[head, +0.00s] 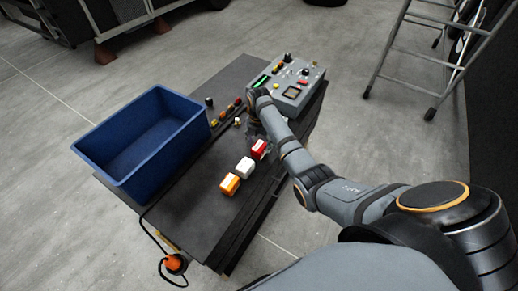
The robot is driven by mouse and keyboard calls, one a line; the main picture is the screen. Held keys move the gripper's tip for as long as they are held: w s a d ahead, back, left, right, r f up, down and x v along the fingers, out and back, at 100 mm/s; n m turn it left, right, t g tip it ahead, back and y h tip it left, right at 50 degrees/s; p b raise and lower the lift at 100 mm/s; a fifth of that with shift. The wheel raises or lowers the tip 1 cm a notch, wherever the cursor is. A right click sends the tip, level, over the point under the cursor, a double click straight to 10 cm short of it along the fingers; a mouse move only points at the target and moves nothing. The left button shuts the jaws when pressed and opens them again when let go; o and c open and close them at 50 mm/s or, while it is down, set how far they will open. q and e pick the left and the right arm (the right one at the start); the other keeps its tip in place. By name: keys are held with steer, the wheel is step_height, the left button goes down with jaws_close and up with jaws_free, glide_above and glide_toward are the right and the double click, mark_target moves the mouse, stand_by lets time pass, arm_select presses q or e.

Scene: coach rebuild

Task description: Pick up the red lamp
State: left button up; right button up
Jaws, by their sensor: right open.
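The red lamp (259,148) sits on the dark bench top, the farthest of a row of three block-shaped lamps. A white lamp (245,167) and an orange lamp (230,183) lie nearer along the same row. My right arm reaches in from the lower right, and my right gripper (252,132) is open just beyond the red lamp, partly hidden by the arm. The gap between the gripper and the lamp is too small to judge. My left gripper is not in view.
A blue bin (185,142) stands on the bench's left side. A grey control box (311,77) with buttons is at the far end. Small coloured parts (228,112) lie between them. A stepladder (437,62) stands at the right. The near bench top is clear.

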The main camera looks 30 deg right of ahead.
mark_target(259, 146)
step_height(259, 146, down, 2)
steer(key=shift+s+f, duration=0.15)
steer(key=shift+f, duration=0.4)
steer(key=c, duration=0.9)
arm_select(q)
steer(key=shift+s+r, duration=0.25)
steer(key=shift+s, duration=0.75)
arm_select(e)
steer(key=c, duration=0.4)
steer(key=shift+r, duration=0.15)
steer(key=shift+r, duration=0.3)
step_height(259, 146, up, 3)
steer(key=shift+f, duration=0.2)
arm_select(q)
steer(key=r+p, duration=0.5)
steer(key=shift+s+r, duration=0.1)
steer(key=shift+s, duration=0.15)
arm_select(e)
steer(key=s+a+r, duration=0.1)
steer(key=s+r, duration=0.2)
steer(key=s, duration=0.1)
steer(key=s+a+r, duration=0.1)
steer(key=s+r, duration=0.2)
steer(key=s, duration=0.2)
steer(key=s+a+r, duration=0.1)
steer(key=s+r, duration=0.2)
steer(key=s, duration=0.1)
steer(key=shift+s+a+r, duration=0.1)
steer(key=shift+s+r, duration=0.1)
steer(key=shift+r, duration=0.1)
